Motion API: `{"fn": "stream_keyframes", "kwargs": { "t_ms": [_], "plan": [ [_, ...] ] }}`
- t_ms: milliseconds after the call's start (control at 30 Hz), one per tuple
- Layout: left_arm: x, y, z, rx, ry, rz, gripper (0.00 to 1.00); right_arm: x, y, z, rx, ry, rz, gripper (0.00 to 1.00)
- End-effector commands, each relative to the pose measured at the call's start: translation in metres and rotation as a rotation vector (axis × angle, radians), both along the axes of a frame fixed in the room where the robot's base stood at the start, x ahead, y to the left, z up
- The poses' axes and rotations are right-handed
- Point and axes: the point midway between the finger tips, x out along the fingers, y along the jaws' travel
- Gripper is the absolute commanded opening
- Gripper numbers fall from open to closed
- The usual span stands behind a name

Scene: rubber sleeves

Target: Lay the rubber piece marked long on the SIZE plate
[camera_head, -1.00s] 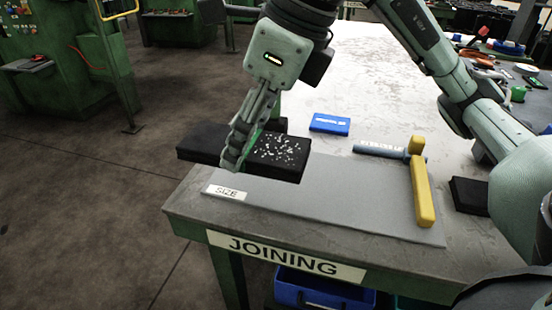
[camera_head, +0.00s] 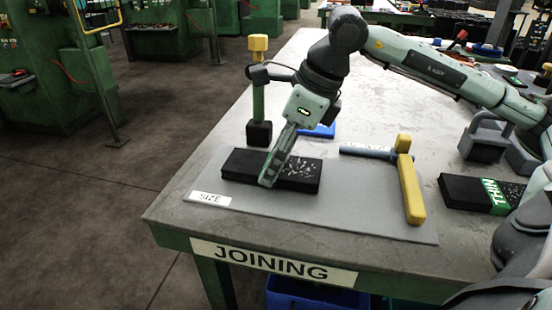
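A black rubber piece (camera_head: 238,165) with pale specks on its right part lies over the grey SIZE plate (camera_head: 320,205), on its back-left area. It looks level and resting on the plate, though a small gap cannot be ruled out. My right gripper (camera_head: 270,180) reaches down from above across its middle, with a finger in front of its near side, and appears shut on it. The fingers hide the middle, so no marking on this piece can be read. The white SIZE label (camera_head: 211,198) is clear at the plate's left corner. My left gripper is not in view.
A yellow bar with a grey-blue rod (camera_head: 411,190) lies at the plate's right. Another black piece with a green label (camera_head: 496,196) lies farther right. A yellow-topped post (camera_head: 258,95) and a blue block (camera_head: 319,131) stand behind. The plate's front middle is bare.

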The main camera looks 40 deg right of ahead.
Motion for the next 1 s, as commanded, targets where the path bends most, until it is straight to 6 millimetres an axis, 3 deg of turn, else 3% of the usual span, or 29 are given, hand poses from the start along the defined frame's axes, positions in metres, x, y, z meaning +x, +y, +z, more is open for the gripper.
{"fn": "stream_keyframes", "kwargs": {
  "t_ms": [400, 433, 567, 967, 1000],
  "plan": [
    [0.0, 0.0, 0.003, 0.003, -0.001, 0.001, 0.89, 0.0, 0.0, -0.002, 0.001, -0.002, 0.0, 0.25],
    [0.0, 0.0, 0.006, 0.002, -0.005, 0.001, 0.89, 0.0, 0.0, -0.002, 0.001, -0.001, -0.001, 0.68],
    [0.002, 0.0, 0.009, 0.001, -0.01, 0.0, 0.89, 0.0, 0.0, -0.002, 0.0, 0.0, -0.001, 0.84],
    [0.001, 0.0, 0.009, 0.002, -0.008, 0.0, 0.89, 0.0, 0.0, 0.002, 0.001, 0.001, -0.001, 0.85],
    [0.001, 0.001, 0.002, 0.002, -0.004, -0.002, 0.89, 0.0, 0.0, 0.004, 0.0, -0.001, -0.001, 0.85]
  ]
}}
